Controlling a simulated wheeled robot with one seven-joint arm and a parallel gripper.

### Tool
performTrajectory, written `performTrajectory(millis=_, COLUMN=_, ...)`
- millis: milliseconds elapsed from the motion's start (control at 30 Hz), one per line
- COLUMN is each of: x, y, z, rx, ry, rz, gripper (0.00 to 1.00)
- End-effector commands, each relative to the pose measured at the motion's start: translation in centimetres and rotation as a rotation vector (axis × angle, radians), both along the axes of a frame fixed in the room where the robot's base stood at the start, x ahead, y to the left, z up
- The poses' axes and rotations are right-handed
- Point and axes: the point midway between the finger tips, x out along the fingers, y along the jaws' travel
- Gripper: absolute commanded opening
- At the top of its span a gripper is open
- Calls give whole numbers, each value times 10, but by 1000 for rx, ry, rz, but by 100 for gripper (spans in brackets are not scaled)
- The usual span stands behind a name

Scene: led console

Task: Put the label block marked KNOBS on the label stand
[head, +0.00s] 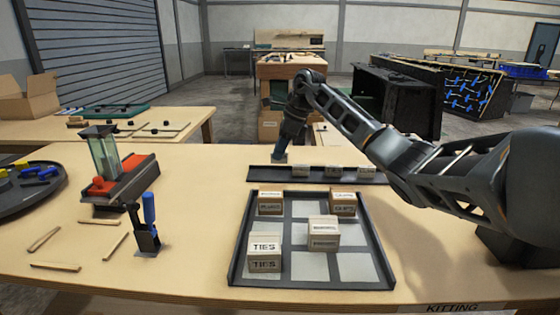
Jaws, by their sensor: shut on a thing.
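My gripper (281,152) points down behind the left end of a long dark rail (262,178), which looks like the label stand. It is shut on a small pale grey piece (279,158) at its tip, mostly hidden by the fingers; I cannot read any marking on it. Several small pale blocks, such as one at the rail's middle (331,171), stand along the rail; their words are too small to read. I cannot pick out a block marked KNOBS.
A clear-tube fixture (105,155), a blue-handled tool (149,215) and wooden sticks are left. A round dark tray (25,200) is far left.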

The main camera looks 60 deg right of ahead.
Motion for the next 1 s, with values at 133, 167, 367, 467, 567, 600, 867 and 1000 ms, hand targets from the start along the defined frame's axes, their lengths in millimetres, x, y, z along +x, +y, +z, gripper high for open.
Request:
performTrajectory(millis=133, x=0, y=1, z=-17, rx=4, ry=1, rz=-2, gripper=0)
performTrajectory(millis=167, x=0, y=1, z=-21, rx=4, ry=0, rz=-1, gripper=0)
performTrajectory(millis=367, x=0, y=1, z=-39, rx=1, ry=0, rz=0, gripper=0)
performTrajectory(millis=467, x=0, y=0, z=-39, rx=0, ry=0, rz=1, gripper=0)
performTrajectory(millis=567, x=0, y=0, z=-39, rx=0, ry=0, rz=0, gripper=0)
performTrajectory(millis=600, x=0, y=0, z=-40, rx=0, ry=0, rz=0, gripper=0)
performTrajectory(millis=867, x=0, y=0, z=-42, rx=0, ry=0, rz=0, gripper=34)
performTrajectory(millis=1000, x=0, y=0, z=-42, rx=0, ry=0, rz=0, gripper=43)
